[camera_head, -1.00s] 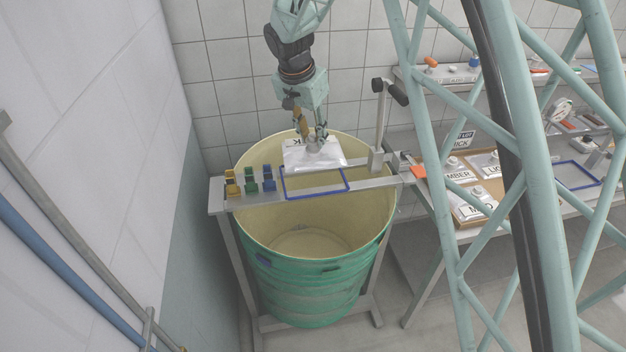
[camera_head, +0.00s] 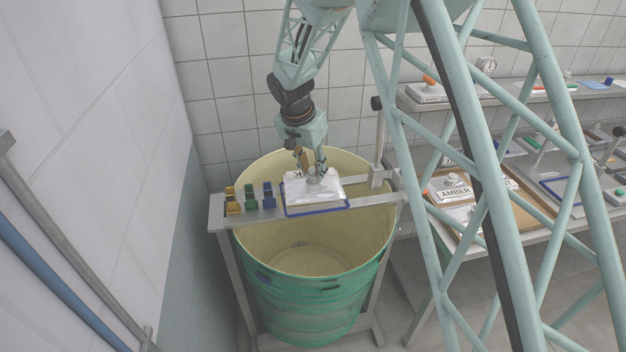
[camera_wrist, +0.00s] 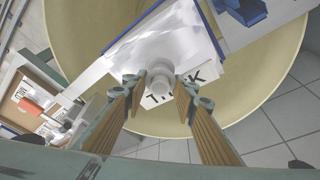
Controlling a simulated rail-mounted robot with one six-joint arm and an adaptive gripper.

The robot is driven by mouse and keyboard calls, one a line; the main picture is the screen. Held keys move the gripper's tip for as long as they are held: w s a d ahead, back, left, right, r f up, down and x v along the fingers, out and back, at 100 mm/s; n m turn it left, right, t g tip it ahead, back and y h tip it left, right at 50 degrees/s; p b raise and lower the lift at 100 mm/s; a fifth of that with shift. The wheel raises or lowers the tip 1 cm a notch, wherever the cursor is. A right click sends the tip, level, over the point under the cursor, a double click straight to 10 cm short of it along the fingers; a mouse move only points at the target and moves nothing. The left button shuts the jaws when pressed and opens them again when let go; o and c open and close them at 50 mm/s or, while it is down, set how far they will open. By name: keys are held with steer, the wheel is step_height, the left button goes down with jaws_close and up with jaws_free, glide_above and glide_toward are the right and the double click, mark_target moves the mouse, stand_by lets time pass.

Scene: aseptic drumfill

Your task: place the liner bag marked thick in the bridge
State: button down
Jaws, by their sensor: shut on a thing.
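The white liner bag marked THICK (camera_head: 300,191) lies over the blue-outlined frame on the bridge (camera_head: 375,199) across the drum's mouth. Its label also shows in the wrist view (camera_wrist: 205,72), partly covered by its grey round spout and my fingers. My gripper (camera_head: 314,174) is above the bag, shut on its spout. In the wrist view my gripper's (camera_wrist: 159,88) fingers stand on either side of the spout. The blue outline (camera_head: 318,211) shows along the bag's front edge. I cannot tell whether the bag rests fully on the bridge.
The green drum (camera_head: 310,290) stands open below the bridge. Yellow, green and blue clips (camera_head: 268,195) sit left of the bag. An upright post (camera_head: 379,145) rises at the right. A side table holds a tray with other bags, one marked AMBER (camera_head: 452,190).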

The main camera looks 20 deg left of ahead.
mark_target(312, 176)
steer(key=shift+f, duration=1.5)
steer(key=shift+s+d+f, duration=0.15)
steer(key=shift+s+f, duration=0.05)
steer(key=shift+f, duration=0.25)
steer(key=c, duration=2.5)
jaws_free()
steer(key=shift+f, duration=0.1)
steer(key=shift+o, duration=1.2)
steer(key=shift+w+f, duration=0.15)
steer(key=shift+o, duration=0.7)
steer(key=shift+r, duration=0.3)
steer(key=shift+w+f, duration=0.1)
steer(key=shift+s+a+r, duration=0.2)
steer(key=shift+r, duration=0.5)
steer(key=v, duration=1.1)
